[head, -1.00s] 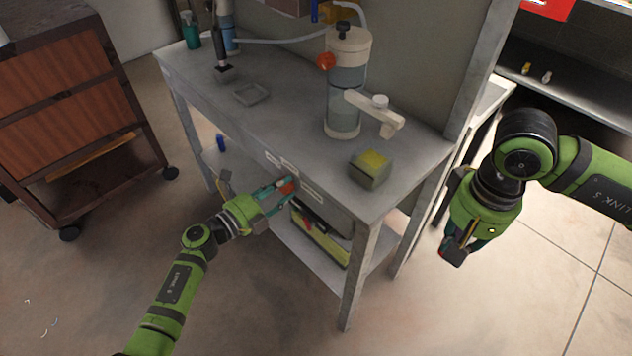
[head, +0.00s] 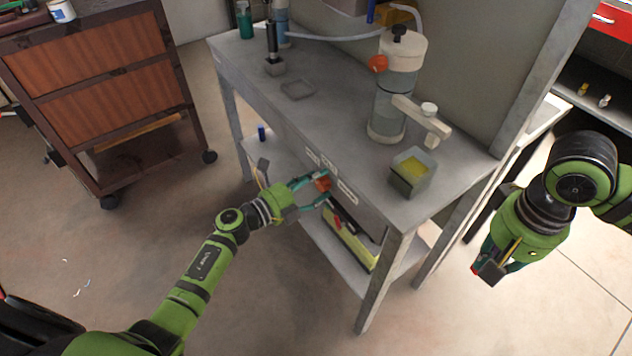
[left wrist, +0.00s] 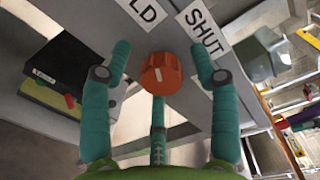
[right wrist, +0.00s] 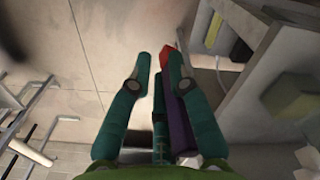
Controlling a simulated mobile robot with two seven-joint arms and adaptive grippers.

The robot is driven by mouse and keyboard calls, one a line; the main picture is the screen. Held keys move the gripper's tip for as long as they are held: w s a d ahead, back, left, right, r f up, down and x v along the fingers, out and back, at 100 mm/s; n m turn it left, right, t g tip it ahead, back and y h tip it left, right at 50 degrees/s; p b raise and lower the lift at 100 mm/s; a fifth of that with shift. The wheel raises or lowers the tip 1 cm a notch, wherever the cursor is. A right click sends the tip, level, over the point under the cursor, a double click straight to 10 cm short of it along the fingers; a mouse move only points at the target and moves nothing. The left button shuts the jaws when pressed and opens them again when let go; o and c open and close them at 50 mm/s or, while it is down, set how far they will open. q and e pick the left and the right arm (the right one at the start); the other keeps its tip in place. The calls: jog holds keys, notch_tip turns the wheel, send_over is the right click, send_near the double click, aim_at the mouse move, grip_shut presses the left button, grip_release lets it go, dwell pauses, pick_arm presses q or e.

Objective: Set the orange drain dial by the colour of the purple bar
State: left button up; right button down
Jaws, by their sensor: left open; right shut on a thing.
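The orange drain dial (head: 322,184) is on the bench's front edge. In the left wrist view the dial (left wrist: 161,76) has a short white mark, below a label ending in "LD" (left wrist: 145,10) and a "SHUT" label (left wrist: 203,28). My left gripper (head: 309,189) is open, with its teal fingers on either side of the dial; gaps show beside it. My right gripper (right wrist: 158,75) is shut on the purple bar (right wrist: 180,125), away from the bench on the right.
On the bench (head: 330,120) stand a clear cylinder (head: 390,105) with another orange knob (head: 378,64), and a grey box with a yellow top (head: 411,172). A wooden cabinet (head: 95,70) stands left.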

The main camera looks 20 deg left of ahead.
pick_arm(q)
jog(key=v, duration=1.2)
